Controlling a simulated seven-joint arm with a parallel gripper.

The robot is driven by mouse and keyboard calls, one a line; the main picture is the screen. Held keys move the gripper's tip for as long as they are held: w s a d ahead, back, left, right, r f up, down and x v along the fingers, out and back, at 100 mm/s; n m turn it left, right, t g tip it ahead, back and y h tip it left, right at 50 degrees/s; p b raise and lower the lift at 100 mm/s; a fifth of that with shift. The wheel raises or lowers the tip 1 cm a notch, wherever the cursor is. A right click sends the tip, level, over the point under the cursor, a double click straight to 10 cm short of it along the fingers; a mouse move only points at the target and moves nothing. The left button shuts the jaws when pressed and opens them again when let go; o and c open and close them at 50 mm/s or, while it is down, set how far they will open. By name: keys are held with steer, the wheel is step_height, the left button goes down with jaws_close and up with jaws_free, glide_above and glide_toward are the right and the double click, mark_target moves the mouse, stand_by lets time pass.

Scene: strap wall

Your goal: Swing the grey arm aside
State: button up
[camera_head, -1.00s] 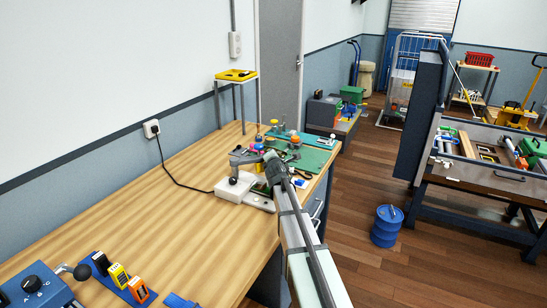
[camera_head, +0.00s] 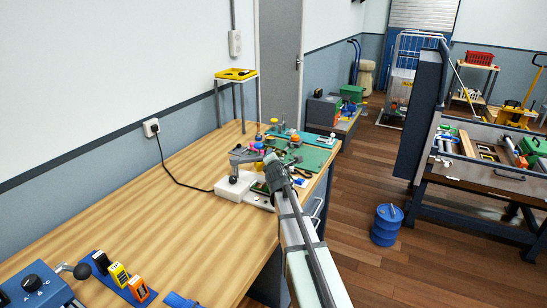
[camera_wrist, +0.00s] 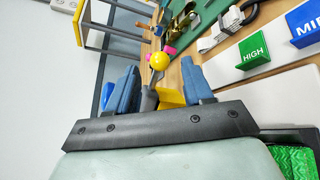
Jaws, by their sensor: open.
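The grey arm (camera_head: 246,157) stands on a white base (camera_head: 232,190) with a black knob, near the far right part of the wooden bench. My gripper is at the right of this base in the head view, its fingers mostly hidden by my own wrist. In the wrist view my gripper (camera_wrist: 160,66) is open, with two blue fingers apart. A grey piece (camera_wrist: 149,100), perhaps part of the grey arm, and a yellow block (camera_wrist: 171,98) show between the fingers. A yellow ball (camera_wrist: 159,61) shows beyond them. I cannot tell whether the fingers touch anything.
Green HIGH (camera_wrist: 254,50) and blue MID (camera_wrist: 305,24) labels stand at the right in the wrist view. A green mat (camera_head: 313,159) with small items lies behind. A yellow tray (camera_head: 236,74) sits on a stand. The bench's (camera_head: 150,215) middle is clear except for a black cable.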

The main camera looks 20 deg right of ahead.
steer(key=v, duration=0.9)
steer(key=shift+s+r, duration=0.1)
